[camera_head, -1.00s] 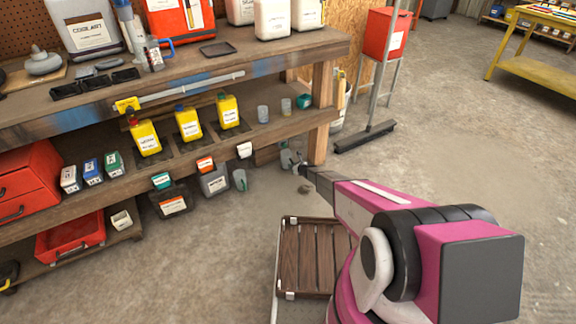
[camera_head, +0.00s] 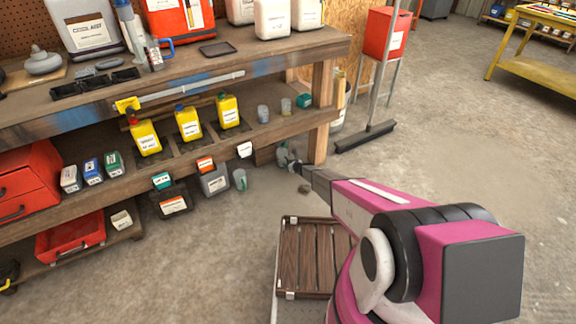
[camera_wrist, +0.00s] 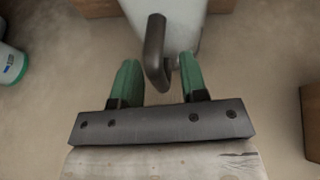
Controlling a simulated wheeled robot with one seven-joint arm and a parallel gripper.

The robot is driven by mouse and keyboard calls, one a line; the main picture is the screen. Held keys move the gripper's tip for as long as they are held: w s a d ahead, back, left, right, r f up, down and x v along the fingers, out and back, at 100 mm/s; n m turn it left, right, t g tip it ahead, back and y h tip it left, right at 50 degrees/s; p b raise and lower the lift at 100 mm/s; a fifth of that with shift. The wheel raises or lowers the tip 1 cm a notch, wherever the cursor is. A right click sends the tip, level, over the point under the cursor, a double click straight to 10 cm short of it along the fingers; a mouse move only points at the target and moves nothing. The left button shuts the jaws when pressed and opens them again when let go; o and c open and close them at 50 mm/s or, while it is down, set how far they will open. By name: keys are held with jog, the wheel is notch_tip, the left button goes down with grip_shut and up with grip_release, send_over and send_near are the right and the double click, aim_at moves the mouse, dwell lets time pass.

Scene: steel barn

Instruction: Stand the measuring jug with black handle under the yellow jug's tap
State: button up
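The measuring jug (camera_head: 283,154) is small and greyish in the head view, near the bench's right leg and partly hidden. In the wrist view, a translucent jug (camera_wrist: 188,22) with a black handle (camera_wrist: 155,50) fills the top centre. My gripper (camera_wrist: 160,78) is open, its green fingers on either side of the handle's lower end, with gaps visible. It also shows in the head view (camera_head: 296,167), close to the jug. Three yellow jugs (camera_head: 145,138) (camera_head: 189,123) (camera_head: 228,111) stand on the lower shelf. I cannot make out which has a tap.
Cups (camera_head: 262,114) stand on the shelf right of the yellow jugs. The bench leg (camera_head: 318,135) is close to my gripper. Floor (camera_head: 450,150) to the right is open.

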jog(key=shift+r, duration=0.1)
jog(key=shift+s+d+r, duration=0.1)
jog(key=shift+s+d, duration=0.05)
jog(key=shift+s, duration=0.05)
jog(key=v, duration=1.2)
jog(key=s+d+r+n+g, duration=0.1)
jog(key=s+r+n+g, duration=0.2)
jog(key=s+r+n, duration=0.75)
jog(key=s+d+r+n+g, duration=0.3)
jog(key=s+r, duration=0.5)
jog(key=r, duration=0.7)
jog(key=s+d+r+n+g+h, duration=0.1)
jog(key=s+d+r+n+h, duration=0.3)
jog(key=s+r, duration=0.6)
jog(key=s+d+r+n+g+h, duration=0.2)
jog(key=s+d+r+n+h, duration=0.3)
jog(key=s+d+r+n, duration=0.4)
jog(key=s+d+r, duration=0.1)
jog(key=s, duration=0.6)
jog(key=shift+s+r+g, duration=0.15)
jog(key=shift+s+g, duration=0.1)
jog(key=shift+g, duration=0.05)
jog(key=shift+n, duration=0.25)
